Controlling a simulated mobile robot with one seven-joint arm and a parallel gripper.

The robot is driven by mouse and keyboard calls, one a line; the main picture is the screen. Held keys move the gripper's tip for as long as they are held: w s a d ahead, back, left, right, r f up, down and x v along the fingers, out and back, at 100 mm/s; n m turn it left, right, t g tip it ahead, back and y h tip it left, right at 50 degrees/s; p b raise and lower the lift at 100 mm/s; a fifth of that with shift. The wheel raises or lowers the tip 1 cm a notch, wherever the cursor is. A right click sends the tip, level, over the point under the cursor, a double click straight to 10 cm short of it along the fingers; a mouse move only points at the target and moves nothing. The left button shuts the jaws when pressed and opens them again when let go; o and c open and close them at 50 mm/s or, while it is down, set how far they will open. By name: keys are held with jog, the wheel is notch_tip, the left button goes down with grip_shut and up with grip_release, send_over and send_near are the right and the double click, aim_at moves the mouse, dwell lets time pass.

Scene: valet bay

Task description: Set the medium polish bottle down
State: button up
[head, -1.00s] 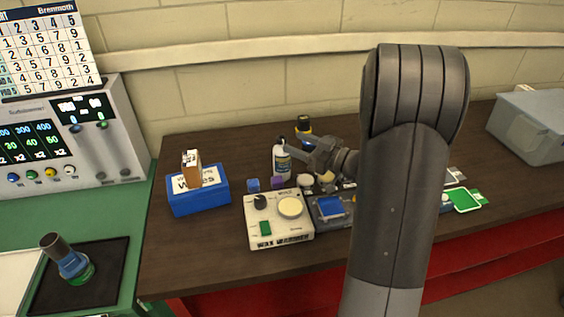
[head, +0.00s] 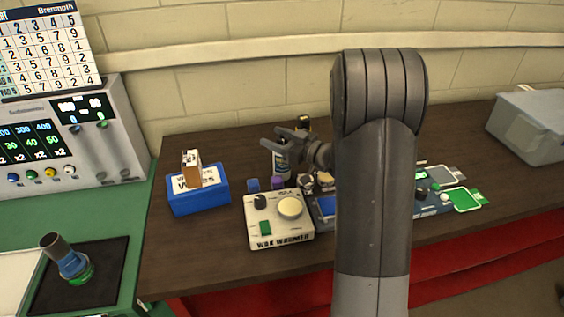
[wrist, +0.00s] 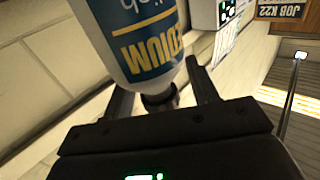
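The medium polish bottle (head: 281,165) is white with a blue-and-yellow label. It stands upright on the dark brown bench top in the head view. In the wrist view the bottle (wrist: 145,40) appears inverted, with its label partly readable and its dark cap toward my gripper. My gripper (head: 271,137) is at the bottle's top and hides its cap in the head view. In the wrist view the gripper (wrist: 157,85) has its fingers spread apart, with clear gaps on either side of the cap. I cannot tell whether a fingertip touches the bottle.
A dark bottle with yellow (head: 303,123) stands close behind my gripper. A wax warmer (head: 279,219) and small blue and purple blocks are in front. A blue wipes box (head: 198,191) is left, a grey bin (head: 528,122) far right.

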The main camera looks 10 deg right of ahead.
grip_shut()
dwell(0.3)
jog(key=shift+r, duration=0.1)
dwell(0.4)
